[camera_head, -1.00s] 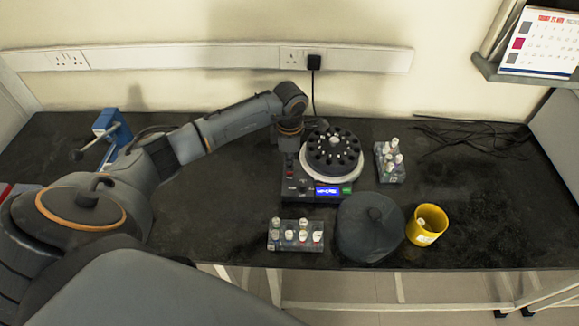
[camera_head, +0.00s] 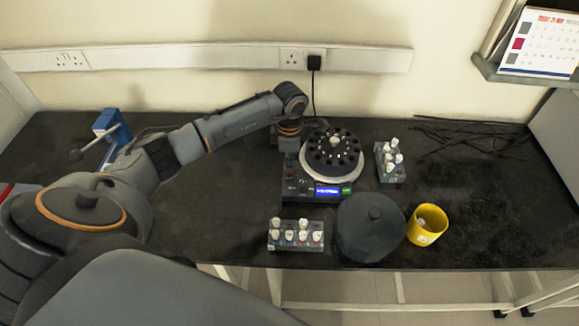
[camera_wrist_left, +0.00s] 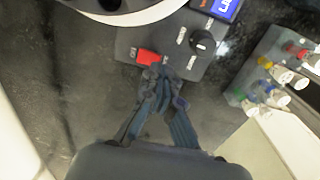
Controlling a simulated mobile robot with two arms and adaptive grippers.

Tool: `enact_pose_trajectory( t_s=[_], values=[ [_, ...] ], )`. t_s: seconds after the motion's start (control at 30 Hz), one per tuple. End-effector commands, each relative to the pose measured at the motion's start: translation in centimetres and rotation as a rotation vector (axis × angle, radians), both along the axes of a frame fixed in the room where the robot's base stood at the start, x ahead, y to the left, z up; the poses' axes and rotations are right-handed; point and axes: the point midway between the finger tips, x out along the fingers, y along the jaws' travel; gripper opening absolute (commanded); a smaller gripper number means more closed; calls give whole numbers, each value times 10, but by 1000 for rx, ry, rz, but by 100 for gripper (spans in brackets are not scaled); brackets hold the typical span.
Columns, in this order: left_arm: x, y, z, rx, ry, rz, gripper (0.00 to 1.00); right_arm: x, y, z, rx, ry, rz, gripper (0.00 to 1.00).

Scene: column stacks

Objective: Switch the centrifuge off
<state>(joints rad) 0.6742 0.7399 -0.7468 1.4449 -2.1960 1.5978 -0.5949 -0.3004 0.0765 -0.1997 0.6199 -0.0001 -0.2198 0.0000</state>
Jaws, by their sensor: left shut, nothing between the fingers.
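The centrifuge has an open dark rotor (camera_head: 333,148) in a white bowl and a front panel with a lit blue display (camera_head: 328,191). A red switch (camera_wrist_left: 147,57) lies at one end of the panel, and a black knob (camera_wrist_left: 204,44) sits beside it in the left wrist view. My left gripper (camera_head: 289,146) points down at the panel's left side in the head view. In the wrist view its fingertips (camera_wrist_left: 161,75) are together, right beside the red switch and partly over its edge. I cannot tell whether they touch it. My right gripper is out of view.
A tube rack (camera_head: 296,245), a dark round lid (camera_head: 371,228) and a yellow cup (camera_head: 427,225) stand in front of the centrifuge. Another rack (camera_head: 391,173) is to its right. Black cables (camera_head: 470,136) lie at the back right. The bench's left middle is clear.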

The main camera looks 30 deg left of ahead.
Motion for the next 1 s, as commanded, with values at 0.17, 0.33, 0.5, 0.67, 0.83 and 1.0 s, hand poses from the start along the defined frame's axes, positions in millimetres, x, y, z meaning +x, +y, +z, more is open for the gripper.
enact_pose_trajectory(
  t_s=[0.17, 0.33, 0.5, 0.67, 0.83, 1.0],
  values=[
    [0, 0, 0, 0, 0, 0, 0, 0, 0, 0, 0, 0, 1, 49],
    [0, 0, 0, 0, 0, 0, 0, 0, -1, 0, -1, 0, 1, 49],
    [0, 0, -3, 0, 0, 0, 0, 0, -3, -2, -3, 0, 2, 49],
    [0, 0, -5, 0, 0, 0, 0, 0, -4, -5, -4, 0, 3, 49],
    [0, 0, -8, 0, 0, 0, 0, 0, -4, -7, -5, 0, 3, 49],
    [0, 0, -10, 0, 0, 0, 0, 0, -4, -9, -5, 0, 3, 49]
  ],
)
